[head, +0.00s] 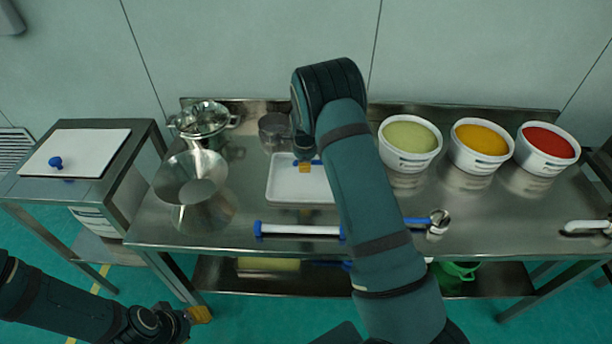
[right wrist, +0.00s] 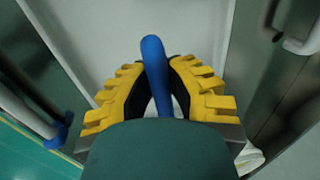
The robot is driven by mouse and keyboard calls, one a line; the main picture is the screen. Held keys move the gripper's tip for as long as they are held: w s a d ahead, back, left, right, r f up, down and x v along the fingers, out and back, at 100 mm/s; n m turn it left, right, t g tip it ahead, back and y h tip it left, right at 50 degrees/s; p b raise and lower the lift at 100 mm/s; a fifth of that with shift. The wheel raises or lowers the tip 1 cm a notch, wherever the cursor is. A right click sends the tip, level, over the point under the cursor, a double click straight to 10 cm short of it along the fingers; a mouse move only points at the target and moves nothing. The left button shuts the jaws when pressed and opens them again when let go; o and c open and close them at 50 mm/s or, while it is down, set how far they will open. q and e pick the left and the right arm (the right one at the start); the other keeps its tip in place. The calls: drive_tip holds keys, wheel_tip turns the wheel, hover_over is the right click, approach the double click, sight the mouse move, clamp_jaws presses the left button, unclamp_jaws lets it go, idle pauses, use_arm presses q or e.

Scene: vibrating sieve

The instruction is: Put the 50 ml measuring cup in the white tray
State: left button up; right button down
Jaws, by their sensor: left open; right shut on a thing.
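My right gripper (head: 304,168) is low over the white tray (head: 285,197). In the right wrist view it (right wrist: 160,90) is shut on a blue handle (right wrist: 154,62), with the white tray surface beyond. Bits of blue show beside the fingers in the head view. No cup is visible on this handle, so I cannot read its size or tell whether it touches the tray. A metal measuring cup (head: 437,222) with a blue handle lies on the table right of my right arm. My left gripper (head: 199,314) is open and empty, low at the left beside the table.
A white rod with blue ends (head: 300,230) lies in front. Tubs of green (head: 410,137), yellow (head: 482,139) and red (head: 548,142) powder stand right.

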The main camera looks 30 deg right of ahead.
sight(305, 178)
drive_tip(key=shift+f, duration=2.65)
drive_tip(key=shift+f+b, duration=0.2)
drive_tip(key=shift+b, duration=0.2)
drive_tip(key=c, duration=1)
unclamp_jaws()
drive_tip(key=shift+s, duration=0.1)
drive_tip(key=shift+r, duration=0.2)
wheel_tip(305, 178, up, 12)
drive_tip(key=s+a+p, duration=0.1)
drive_tip(key=shift+s+p, duration=0.3)
drive_tip(key=shift+s, duration=0.1)
